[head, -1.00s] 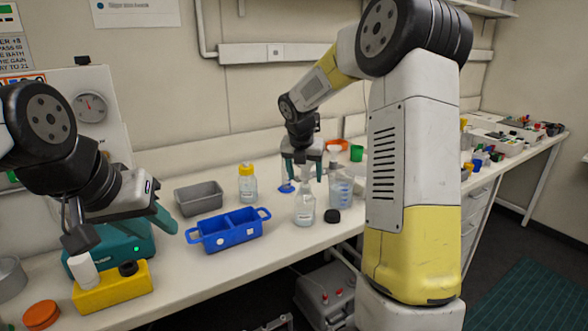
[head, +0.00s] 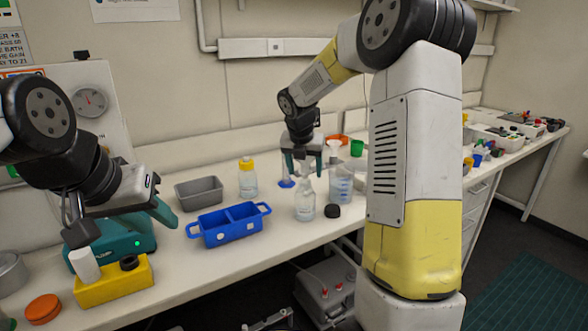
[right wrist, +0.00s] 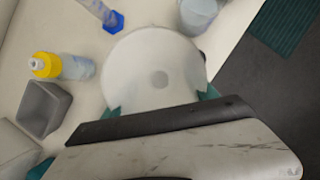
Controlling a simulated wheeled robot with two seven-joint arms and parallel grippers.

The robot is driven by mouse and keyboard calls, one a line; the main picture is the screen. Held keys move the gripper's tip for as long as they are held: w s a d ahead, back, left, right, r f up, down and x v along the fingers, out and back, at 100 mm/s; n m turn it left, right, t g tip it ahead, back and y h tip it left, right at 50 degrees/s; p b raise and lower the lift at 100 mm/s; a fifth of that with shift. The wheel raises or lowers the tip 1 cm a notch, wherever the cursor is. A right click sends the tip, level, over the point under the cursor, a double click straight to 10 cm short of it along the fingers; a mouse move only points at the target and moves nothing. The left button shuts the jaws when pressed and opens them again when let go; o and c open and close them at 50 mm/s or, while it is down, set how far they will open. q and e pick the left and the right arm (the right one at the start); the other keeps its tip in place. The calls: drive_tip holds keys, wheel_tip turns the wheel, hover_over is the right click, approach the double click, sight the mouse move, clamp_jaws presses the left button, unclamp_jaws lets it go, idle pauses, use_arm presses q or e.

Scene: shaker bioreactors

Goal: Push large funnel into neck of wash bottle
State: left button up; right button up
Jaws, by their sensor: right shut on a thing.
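The large funnel (right wrist: 150,62) is a wide pale disc with a darker round centre, seen from above in the right wrist view. My right gripper (head: 305,172) is shut on it, with teal fingertips at its near rim. The clear wash bottle (head: 305,206) stands upright on the bench directly below this gripper in the head view. The funnel hides it in the right wrist view. I cannot tell whether the funnel's stem touches the neck. My left gripper (head: 160,213) is above the teal device, far left of the bottle. Only one of its fingers shows clearly.
A beaker (head: 341,186) and a black cap (head: 332,211) stand close right of the bottle. A blue-footed cylinder (head: 287,184) is behind it. A yellow-capped bottle (head: 247,180), a grey tray (head: 198,193) and a blue two-compartment tray (head: 228,238) lie to the left.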

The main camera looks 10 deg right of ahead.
drive_tip(key=shift+f, duration=1.35)
idle(1.6)
drive_tip(key=o, duration=1.5)
